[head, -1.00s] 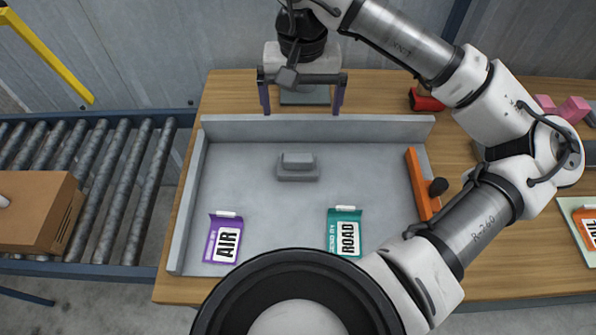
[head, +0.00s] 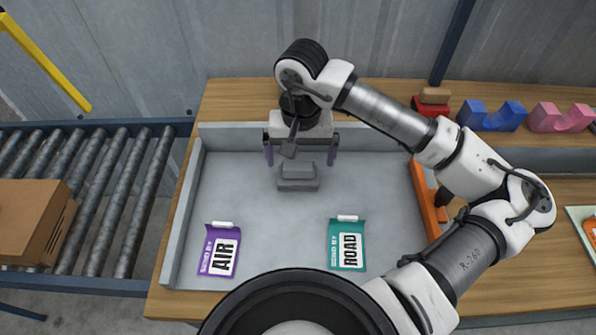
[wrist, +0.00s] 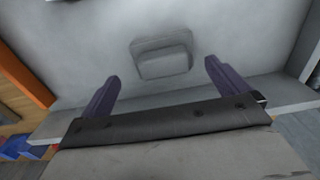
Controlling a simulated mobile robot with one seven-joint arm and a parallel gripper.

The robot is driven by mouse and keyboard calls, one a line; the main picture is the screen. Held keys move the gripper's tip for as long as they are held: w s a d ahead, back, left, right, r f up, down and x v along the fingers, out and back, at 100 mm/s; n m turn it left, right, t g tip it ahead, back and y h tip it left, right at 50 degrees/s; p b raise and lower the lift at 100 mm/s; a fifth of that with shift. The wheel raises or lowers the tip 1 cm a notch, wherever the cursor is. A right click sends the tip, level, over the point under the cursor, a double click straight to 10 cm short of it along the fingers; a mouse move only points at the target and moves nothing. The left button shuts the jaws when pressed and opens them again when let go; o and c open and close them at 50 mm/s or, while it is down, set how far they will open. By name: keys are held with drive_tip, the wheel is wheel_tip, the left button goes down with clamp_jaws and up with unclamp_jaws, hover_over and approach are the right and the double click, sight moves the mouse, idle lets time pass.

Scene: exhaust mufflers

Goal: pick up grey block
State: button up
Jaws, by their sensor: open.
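The grey block (head: 298,178) is a small stepped piece with a wide base and a narrower top. It sits on the floor of the grey tray (head: 385,225), towards the back middle. My gripper (head: 300,160) is open and empty, above and slightly behind the block, with its purple fingers to either side of the block's line. In the wrist view the block (wrist: 163,58) lies beyond and between the two fingertips of my gripper (wrist: 160,72), apart from both.
A purple AIR card (head: 220,252) and a teal ROAD card (head: 347,246) lie in the tray's front. An orange bar (head: 424,198) lines its right side. Blue (head: 492,116) and pink (head: 560,118) blocks stand at back right. A cardboard box (head: 30,225) sits on the left roller conveyor.

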sight(298, 165)
drive_tip(key=shift+s+a+f+p, duration=0.15)
drive_tip(key=shift+f+p, duration=0.3)
drive_tip(key=shift+f, duration=0.8)
drive_tip(key=shift+w+a+f+p, duration=0.1)
drive_tip(key=shift+f+p, duration=0.35)
drive_tip(key=shift+f, duration=0.75)
drive_tip(key=c, duration=0.9)
